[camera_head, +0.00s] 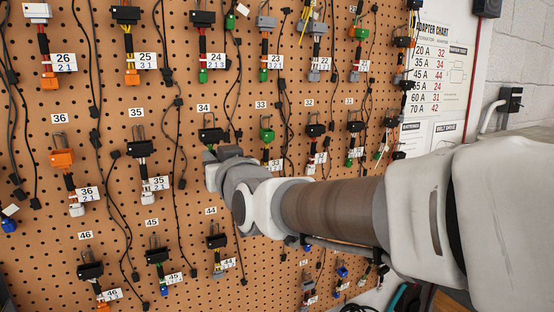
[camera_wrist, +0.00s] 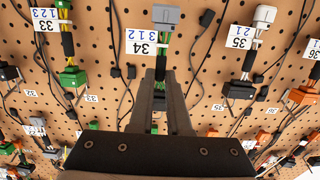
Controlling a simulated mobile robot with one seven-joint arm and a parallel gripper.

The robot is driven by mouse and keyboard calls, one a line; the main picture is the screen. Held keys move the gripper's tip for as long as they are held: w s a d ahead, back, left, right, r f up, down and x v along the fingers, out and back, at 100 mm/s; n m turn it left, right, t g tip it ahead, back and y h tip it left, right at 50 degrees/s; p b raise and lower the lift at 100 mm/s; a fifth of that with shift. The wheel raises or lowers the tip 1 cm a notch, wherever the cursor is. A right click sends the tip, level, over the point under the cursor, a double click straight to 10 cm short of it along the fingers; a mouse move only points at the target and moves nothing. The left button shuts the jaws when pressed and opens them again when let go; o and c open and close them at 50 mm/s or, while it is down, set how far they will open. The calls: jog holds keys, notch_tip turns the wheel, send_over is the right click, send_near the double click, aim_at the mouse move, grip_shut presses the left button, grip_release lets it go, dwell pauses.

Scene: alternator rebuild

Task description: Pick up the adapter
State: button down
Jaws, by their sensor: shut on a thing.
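The adapter labelled 34 (camera_head: 211,135) hangs on the pegboard, its black upper connector just above my gripper (camera_head: 217,154) in the head view. My arm hides its lower part there. In the wrist view, which is upside down, the adapter shows a grey connector (camera_wrist: 160,18), green and yellow wires and a white tag (camera_wrist: 146,41) reading 34 and 312. My gripper (camera_wrist: 160,78) is shut on the adapter, its two fingers either side of the dark part below the tag. The adapter is upright against the board.
The pegboard (camera_head: 185,225) carries rows of similar adapters. Adapter 35 (camera_head: 140,150) hangs to the left and adapter 33 (camera_head: 266,133) to the right in the head view. Thin black cables hang between them. An adapter chart (camera_head: 435,65) is at the right.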

jog(key=b+v, duration=0.2)
jog(key=v, duration=1.3)
jog(key=shift+s+d, duration=0.3)
